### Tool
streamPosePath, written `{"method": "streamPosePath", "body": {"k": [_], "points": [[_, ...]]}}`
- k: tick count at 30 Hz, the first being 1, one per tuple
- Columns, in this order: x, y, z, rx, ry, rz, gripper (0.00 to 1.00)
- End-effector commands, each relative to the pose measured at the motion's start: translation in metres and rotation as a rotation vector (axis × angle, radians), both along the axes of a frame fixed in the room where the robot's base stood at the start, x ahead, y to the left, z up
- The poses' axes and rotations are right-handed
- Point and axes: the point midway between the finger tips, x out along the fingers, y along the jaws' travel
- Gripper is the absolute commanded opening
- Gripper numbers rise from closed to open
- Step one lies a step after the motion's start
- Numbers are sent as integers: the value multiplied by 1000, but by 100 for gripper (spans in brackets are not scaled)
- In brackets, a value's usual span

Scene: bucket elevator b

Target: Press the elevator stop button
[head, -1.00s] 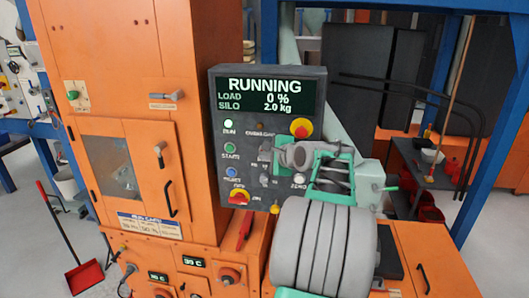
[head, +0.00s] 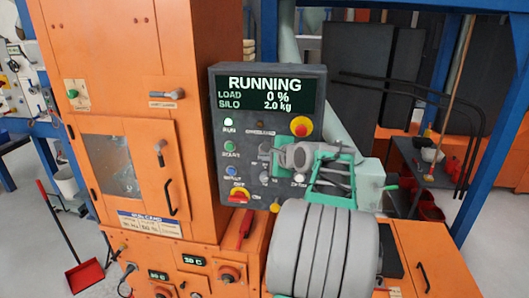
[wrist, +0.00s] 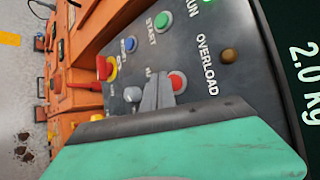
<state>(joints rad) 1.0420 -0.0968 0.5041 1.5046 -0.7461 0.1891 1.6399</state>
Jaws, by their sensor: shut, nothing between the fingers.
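The dark control panel (head: 216,150) reads RUNNING, load 0 %, silo 2.0 kg. In the wrist view a red button (wrist: 179,83) sits below the green START button (wrist: 162,20), its label covered by my fingers. My gripper (wrist: 152,82) is shut and empty, its grey fingertips over the panel right beside the red button and partly overlapping it. I cannot tell whether they touch the panel. In the head view my gripper (head: 268,157) hides the red button. A red mushroom button on yellow (head: 301,126) is just above my gripper.
The blue button (head: 231,172), white knob (wrist: 133,94) and red-yellow switch (head: 239,195) are close by on the panel. The amber OVERLOAD lamp (wrist: 229,56) is nearby. The orange cabinet (head: 205,120) stands left; a red dustpan (head: 85,276) lies on the floor.

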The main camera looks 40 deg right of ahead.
Motion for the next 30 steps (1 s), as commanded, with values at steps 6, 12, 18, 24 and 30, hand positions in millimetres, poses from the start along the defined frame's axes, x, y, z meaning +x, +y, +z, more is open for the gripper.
{"method": "streamPosePath", "body": {"k": [6, 12, 18, 24, 30], "points": [[0, 0, 0, 0, 0, 0, 0], [-8, 11, 0, -1, -1, 0, 0], [-21, 27, 0, -2, -1, 1, 0], [-30, 39, 0, -1, 1, 0, 0], [-31, 40, 0, 0, 0, 0, 0]]}}
